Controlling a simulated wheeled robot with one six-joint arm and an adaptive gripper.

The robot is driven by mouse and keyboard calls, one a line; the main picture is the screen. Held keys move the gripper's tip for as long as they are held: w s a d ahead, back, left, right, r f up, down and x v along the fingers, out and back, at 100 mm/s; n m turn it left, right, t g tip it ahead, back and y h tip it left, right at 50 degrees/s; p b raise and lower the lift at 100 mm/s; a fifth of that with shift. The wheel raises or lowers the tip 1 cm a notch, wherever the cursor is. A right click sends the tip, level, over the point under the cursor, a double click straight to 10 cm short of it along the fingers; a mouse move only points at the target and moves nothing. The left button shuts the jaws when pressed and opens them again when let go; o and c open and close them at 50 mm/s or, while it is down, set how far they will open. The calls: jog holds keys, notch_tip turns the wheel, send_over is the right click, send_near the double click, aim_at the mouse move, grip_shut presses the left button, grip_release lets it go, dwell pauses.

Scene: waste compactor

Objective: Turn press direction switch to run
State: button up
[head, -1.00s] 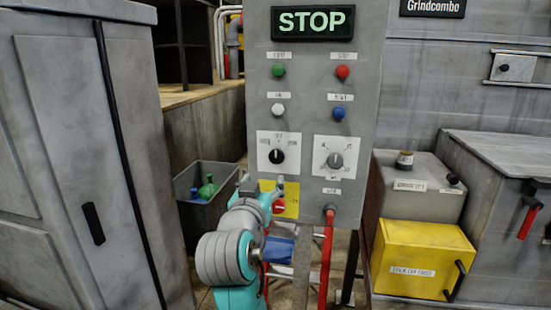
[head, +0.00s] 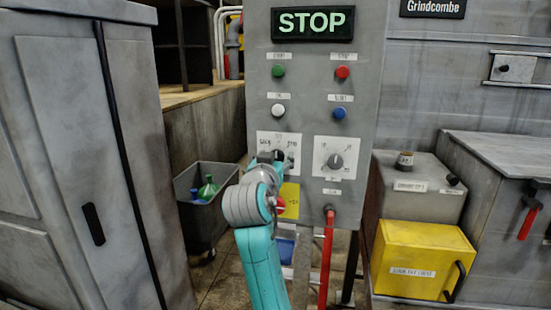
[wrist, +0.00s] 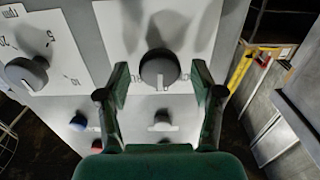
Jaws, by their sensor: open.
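The press direction switch is a black rotary knob (wrist: 158,68) on a white plate (wrist: 105,30) on the grey control panel. In the wrist view it sits between the fingertips of my gripper (wrist: 160,82), with a visible gap on each side. My gripper is open, and I cannot tell whether a finger touches the knob. In the head view my gripper (head: 277,160) is in front of the switch plate (head: 264,139) and hides most of the knob, so its pointer direction is unclear.
A grey dial (head: 336,160) is right of the switch. Green (head: 278,71), red (head: 342,72), white (head: 278,110) and blue (head: 340,114) buttons are above. The lit sign (head: 312,22) reads STOP. A grey bin (head: 205,225) stands left; a red pipe (head: 327,260) runs below.

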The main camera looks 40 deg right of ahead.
jog(key=shift+w+d, duration=0.1)
jog(key=shift+d, duration=0.05)
jog(key=c, duration=1.1)
jog(key=shift+m, duration=0.3)
jog(key=m, duration=0.4)
jog(key=shift+d+f+m, duration=0.1)
jog(key=shift+m, duration=2.6)
